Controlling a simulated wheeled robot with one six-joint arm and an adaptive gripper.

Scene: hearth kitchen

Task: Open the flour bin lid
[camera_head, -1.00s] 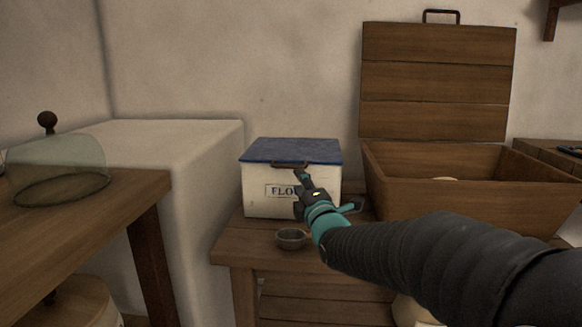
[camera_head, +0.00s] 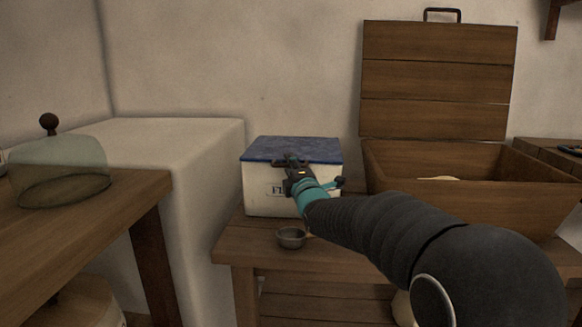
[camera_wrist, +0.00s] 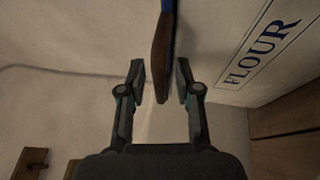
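The flour bin (camera_head: 265,190) is a cream box with a blue lid (camera_head: 310,147), standing on a low wooden table; the lid is shut. A brown handle (camera_wrist: 164,62) sticks out from the lid's front edge. In the wrist view my gripper (camera_wrist: 160,80) is open, with the handle's end between its two fingers and gaps on both sides. The wrist view also shows the FLOUR label (camera_wrist: 262,48) on the bin's front. In the head view my gripper (camera_head: 291,160) is at the lid's front edge and hides most of the handle and part of the label.
A small metal bowl (camera_head: 291,238) sits on the low table (camera_head: 232,250) before the bin. An open wooden chest (camera_head: 440,75) stands close on the right. A glass dome (camera_head: 62,165) is on the left table (camera_head: 140,190). The wall is behind.

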